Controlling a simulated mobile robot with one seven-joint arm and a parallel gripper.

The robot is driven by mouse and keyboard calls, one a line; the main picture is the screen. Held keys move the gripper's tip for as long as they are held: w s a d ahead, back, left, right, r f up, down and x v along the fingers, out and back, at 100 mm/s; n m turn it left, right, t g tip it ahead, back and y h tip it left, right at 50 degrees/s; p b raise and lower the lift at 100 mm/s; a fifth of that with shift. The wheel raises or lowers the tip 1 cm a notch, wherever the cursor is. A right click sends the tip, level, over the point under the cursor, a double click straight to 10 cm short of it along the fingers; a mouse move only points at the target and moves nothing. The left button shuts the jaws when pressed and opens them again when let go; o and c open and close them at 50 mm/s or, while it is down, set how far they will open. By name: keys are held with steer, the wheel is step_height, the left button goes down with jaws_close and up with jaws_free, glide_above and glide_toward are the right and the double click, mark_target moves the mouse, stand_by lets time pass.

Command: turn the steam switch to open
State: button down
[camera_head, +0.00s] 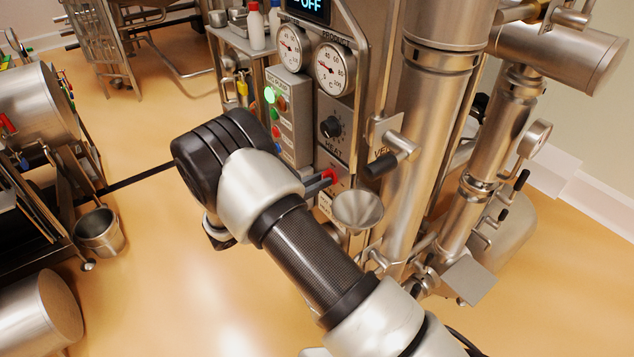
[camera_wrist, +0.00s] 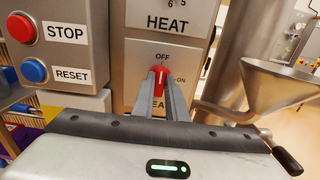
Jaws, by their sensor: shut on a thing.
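The steam switch is a small red knob (camera_wrist: 160,73) on a grey panel (camera_wrist: 140,52), with OFF printed above it and ON to its right. Its pale mark points up, roughly toward OFF. The label below it is partly hidden by my fingers. My gripper (camera_wrist: 163,82) is shut on the knob, one finger on each side. In the head view the red knob (camera_head: 329,174) shows at the tip of my gripper (camera_head: 322,180), low on the front panel below the HEAT dial (camera_head: 331,127).
Left of the switch are the red STOP button (camera_wrist: 21,27) and blue RESET button (camera_wrist: 34,70). A steel funnel (camera_head: 358,209) stands close on the right, with a black-handled valve (camera_head: 381,165) above it. Open floor (camera_head: 150,260) lies to the left.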

steer(key=shift+f+m+b, duration=0.1)
steer(key=shift+m+b, duration=0.2)
steer(key=shift+s+d+f+m+b, duration=0.1)
steer(key=shift+m+b, duration=2.75)
steer(key=shift+m, duration=0.2)
steer(key=shift+s+a+f+m+b, duration=0.1)
steer(key=shift+m+b, duration=2.7)
steer(key=shift+m, duration=0.3)
steer(key=shift+s+d+f+m+b, duration=0.1)
steer(key=shift+m+b, duration=2.75)
steer(key=shift+m, duration=0.2)
steer(key=shift+r, duration=0.1)
steer(key=c, duration=1.8)
jaws_free()
steer(key=shift+o, duration=0.2)
steer(key=shift+w, duration=0.1)
steer(key=p+v, duration=0.2)
steer(key=v, duration=1.5)
